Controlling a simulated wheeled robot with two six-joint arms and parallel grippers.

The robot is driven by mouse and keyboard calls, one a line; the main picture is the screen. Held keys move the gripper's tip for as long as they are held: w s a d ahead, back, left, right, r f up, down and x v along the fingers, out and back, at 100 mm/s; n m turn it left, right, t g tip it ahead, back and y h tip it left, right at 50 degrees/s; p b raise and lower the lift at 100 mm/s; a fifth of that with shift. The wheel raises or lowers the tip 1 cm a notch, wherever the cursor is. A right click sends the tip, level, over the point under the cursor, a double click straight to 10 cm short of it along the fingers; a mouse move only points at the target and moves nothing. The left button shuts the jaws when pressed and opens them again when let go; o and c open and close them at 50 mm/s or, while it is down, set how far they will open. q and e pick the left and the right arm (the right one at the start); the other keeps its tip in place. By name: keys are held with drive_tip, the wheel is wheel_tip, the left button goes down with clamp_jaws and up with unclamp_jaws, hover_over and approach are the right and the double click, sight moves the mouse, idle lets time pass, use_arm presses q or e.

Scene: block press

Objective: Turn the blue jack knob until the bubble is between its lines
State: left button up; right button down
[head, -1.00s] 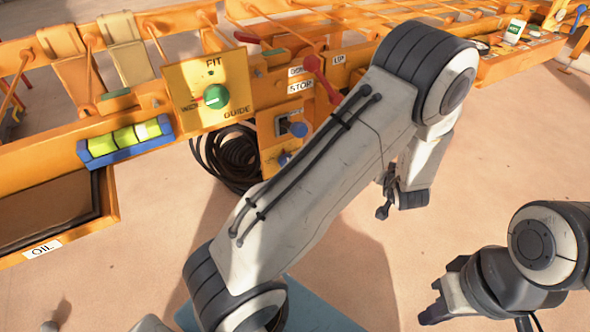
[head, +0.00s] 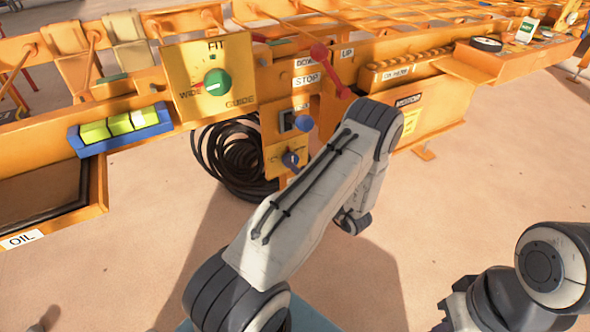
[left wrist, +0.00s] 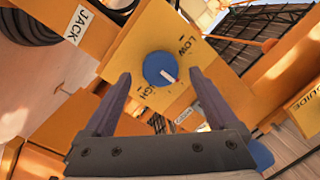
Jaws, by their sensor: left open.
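In the left wrist view the blue jack knob (left wrist: 160,69), with a white pointer mark, sits on a yellow plate marked LOW and HIGH. My left gripper (left wrist: 159,74) is open, its two fingers either side of the knob in the picture; I see no clear contact. In the head view the knob (head: 291,159) is on the lower orange panel, and my left arm hides the gripper's fingers. The bubble level (head: 121,124) has a yellow-green vial with dark lines in a blue frame; the bubble's exact place is hard to tell. My right gripper (head: 446,316) is partly cut off at the bottom right.
A yellow plate with a green FIT/WIDE dial (head: 216,82) is above. A blue-ended control (head: 303,123) and a red lever (head: 319,56) are close to the knob. A black hose coil (head: 232,160) hangs left of it. An oil tray (head: 95,188) is at left.

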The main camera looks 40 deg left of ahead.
use_arm(q)
drive_tip(key=shift+b+x, duration=0.35)
drive_tip(key=shift+x, duration=1)
drive_tip(key=c, duration=1.4)
drive_tip(key=shift+o, duration=0.2)
drive_tip(key=shift+r, duration=0.1)
